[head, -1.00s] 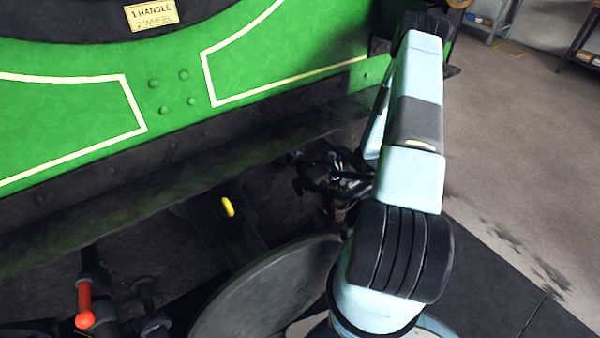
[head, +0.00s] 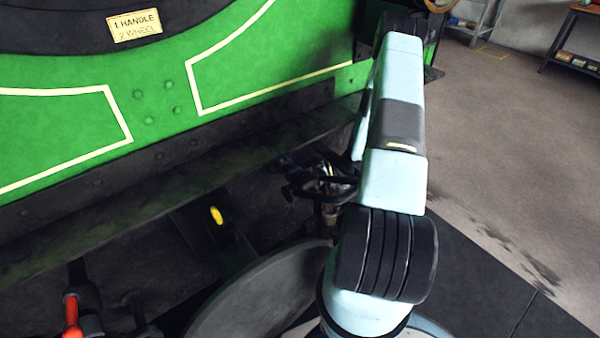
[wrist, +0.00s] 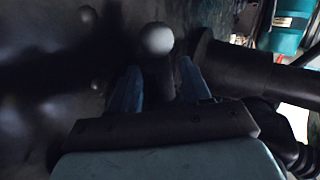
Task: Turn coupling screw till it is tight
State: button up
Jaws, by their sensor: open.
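In the wrist view, a bar with a pale grey ball end (wrist: 157,39) stands between the blue fingers of my gripper (wrist: 158,88). It looks like the handle of the coupling screw. The fingers are open, one on each side of the bar; whether either touches it is too dark to tell. In the head view, my gripper (head: 325,186) is a dark shape low under the green tram front, left of my arm. The coupling screw cannot be made out there among the dark parts.
A large round grey disc (head: 255,300) lies below and left of my gripper. A yellow handle (head: 217,215) and a red handle (head: 72,318) are further left. The dark beam (head: 190,180) of the green tram front (head: 270,60) runs above. Open floor (head: 500,170) lies right.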

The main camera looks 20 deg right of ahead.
jog(key=v, duration=1.4)
jog(key=shift+c, duration=0.3)
